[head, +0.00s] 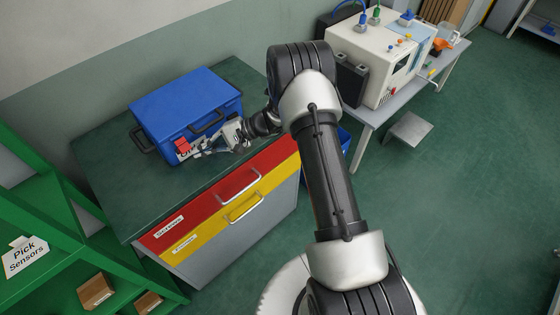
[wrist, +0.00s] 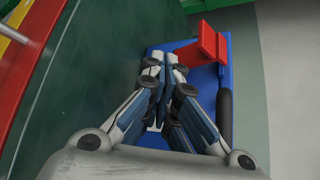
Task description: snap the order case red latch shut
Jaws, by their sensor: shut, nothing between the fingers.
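The blue order case (head: 190,98) stands on the dark green top of a drawer cabinet, its lid down. The red latch (head: 183,147) is on its front face, near the left end in the head view. In the wrist view the red latch (wrist: 207,45) sticks out from the blue case (wrist: 225,75), so it looks open. My gripper (head: 192,153) is at the front of the case, close to the latch. In the wrist view my gripper (wrist: 166,62) is shut and empty, its tips beside the latch. I cannot tell whether they touch.
The cabinet (head: 105,165) has a red drawer (head: 195,215) and a yellow drawer (head: 235,215) with bar handles. Green shelving (head: 45,205) stands at the left. A white machine (head: 375,60) sits on a bench at the right. The cabinet top left of the case is clear.

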